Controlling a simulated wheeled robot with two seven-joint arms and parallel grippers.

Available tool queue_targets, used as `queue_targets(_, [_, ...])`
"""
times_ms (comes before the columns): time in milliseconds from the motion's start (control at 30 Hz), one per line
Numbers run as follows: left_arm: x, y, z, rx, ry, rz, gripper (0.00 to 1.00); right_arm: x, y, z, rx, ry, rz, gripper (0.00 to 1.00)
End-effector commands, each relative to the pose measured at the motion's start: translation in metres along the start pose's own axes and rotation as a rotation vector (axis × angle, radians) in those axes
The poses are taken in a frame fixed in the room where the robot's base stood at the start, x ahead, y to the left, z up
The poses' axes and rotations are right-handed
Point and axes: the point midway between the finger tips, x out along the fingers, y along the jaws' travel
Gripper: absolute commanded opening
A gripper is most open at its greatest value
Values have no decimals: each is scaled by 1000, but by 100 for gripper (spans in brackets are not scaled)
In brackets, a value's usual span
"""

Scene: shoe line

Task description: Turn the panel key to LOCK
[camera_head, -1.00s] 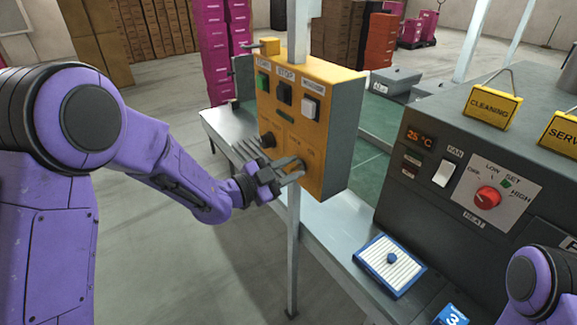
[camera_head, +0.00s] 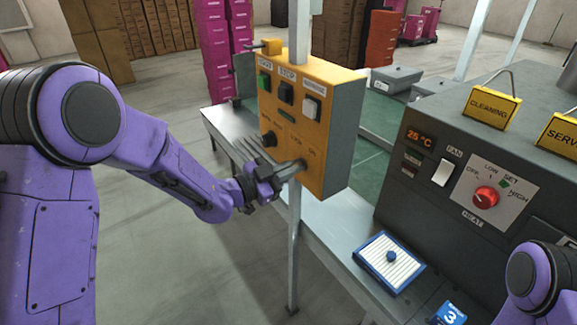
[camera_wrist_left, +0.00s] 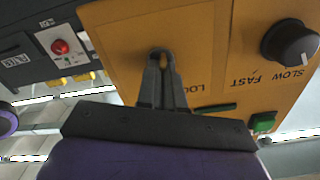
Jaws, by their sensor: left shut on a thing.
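The orange control panel (camera_head: 311,104) stands on a post, its buttons and labels facing my left arm. My left gripper (camera_head: 299,167) is at the lower right of the panel's front face. In the left wrist view its fingertips (camera_wrist_left: 161,62) are together on the panel key, right against the orange face (camera_wrist_left: 205,45). The key is almost wholly hidden by the fingers, so I cannot tell its exact angle. A partly covered label beginning "LOC" (camera_wrist_left: 197,88) is beside the fingers. My right gripper is out of view.
A black SLOW–FAST knob (camera_wrist_left: 290,43) and a green button (camera_wrist_left: 263,122) are on the same panel. A dark grey machine (camera_head: 420,185) with a red dial (camera_head: 486,196) stands to the right. A blue-framed filter (camera_head: 389,264) lies on the bench.

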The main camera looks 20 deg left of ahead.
Motion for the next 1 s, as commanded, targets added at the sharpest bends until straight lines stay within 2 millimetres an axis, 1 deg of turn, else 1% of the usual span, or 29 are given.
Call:
queue_targets(33, [1,-3,-5,-39,6,-3,0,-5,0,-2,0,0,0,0])
queue_targets(700, [1,-7,-4,-667,10,-4,0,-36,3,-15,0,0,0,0])
queue_targets(1000, [1,-8,-3,-877,12,-4,0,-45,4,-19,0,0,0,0])
